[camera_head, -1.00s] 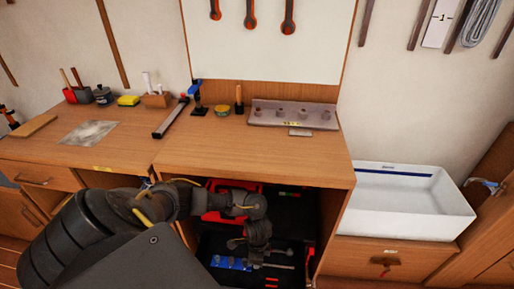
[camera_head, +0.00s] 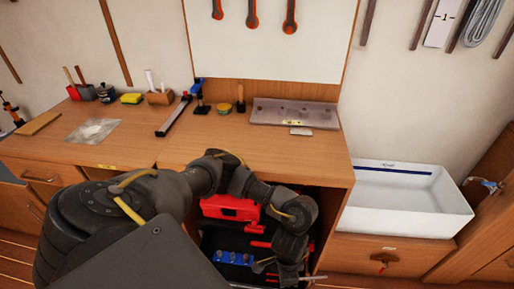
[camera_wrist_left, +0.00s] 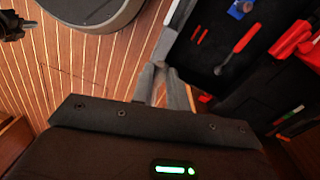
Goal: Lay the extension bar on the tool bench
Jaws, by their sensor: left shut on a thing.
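The wooden tool bench (camera_head: 235,148) runs across the head view, with bare top along its front. My left arm reaches over the open drawer (camera_head: 225,241) below the bench top. My left gripper (camera_head: 290,277) is low at the drawer's right side, shut on a thin metallic bar, the extension bar (camera_head: 314,278), whose end sticks out to the right. In the left wrist view the fingers (camera_wrist_left: 162,82) are close together, and the held bar is hard to make out there. My right gripper is not in view.
The drawer holds a red case (camera_head: 230,207) and a blue tool piece (camera_head: 232,257). A white sink (camera_head: 408,190) is at right.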

